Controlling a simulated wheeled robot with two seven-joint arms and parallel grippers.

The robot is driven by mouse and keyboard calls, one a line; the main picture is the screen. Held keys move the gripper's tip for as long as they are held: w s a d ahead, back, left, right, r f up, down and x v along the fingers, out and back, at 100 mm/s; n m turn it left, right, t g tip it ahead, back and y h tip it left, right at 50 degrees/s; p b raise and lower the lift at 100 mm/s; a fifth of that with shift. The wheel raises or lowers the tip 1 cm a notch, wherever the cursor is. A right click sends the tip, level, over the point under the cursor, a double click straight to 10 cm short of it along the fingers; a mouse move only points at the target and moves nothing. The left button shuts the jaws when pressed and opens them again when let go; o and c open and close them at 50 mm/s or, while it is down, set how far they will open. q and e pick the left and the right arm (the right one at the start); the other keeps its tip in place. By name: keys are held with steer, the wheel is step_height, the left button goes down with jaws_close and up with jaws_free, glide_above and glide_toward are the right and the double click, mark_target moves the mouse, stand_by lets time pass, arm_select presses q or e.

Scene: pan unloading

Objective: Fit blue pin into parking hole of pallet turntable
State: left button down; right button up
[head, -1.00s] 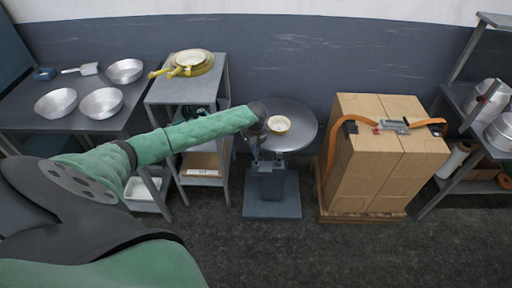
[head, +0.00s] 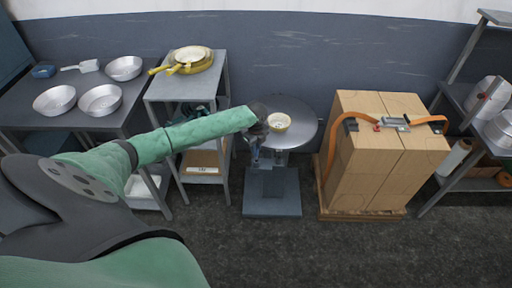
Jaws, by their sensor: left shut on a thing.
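The pallet turntable is a round grey plate (head: 300,130) on a stand with a dark base (head: 271,203), in the middle of the head view. My left gripper (head: 254,158) points down at the plate's left front edge, beside the stand. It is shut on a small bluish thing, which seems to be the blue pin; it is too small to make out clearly. The parking hole cannot be made out. My right gripper is not in view.
A side table (head: 160,92) with yellow-handled pans (head: 190,60) stands left of the turntable. A dark table (head: 50,118) with metal pans is farther left. Strapped cartons (head: 365,160) on a pallet stand to the right, before a rack (head: 455,115). The front floor is clear.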

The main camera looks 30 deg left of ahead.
arm_select(q)
steer(key=shift+f, duration=0.45)
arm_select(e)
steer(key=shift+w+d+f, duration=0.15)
arm_select(q)
steer(key=shift+f+b, duration=0.6)
steer(key=shift+f, duration=0.75)
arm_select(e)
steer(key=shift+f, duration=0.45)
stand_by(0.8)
arm_select(q)
steer(key=c, duration=1.2)
jaws_free()
steer(key=shift+c, duration=0.2)
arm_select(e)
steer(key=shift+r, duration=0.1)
arm_select(q)
steer(key=shift+r+b, duration=0.4)
steer(key=shift+r, duration=0.05)
steer(key=shift+r+b, duration=1)
steer(key=shift+r, duration=2.5)
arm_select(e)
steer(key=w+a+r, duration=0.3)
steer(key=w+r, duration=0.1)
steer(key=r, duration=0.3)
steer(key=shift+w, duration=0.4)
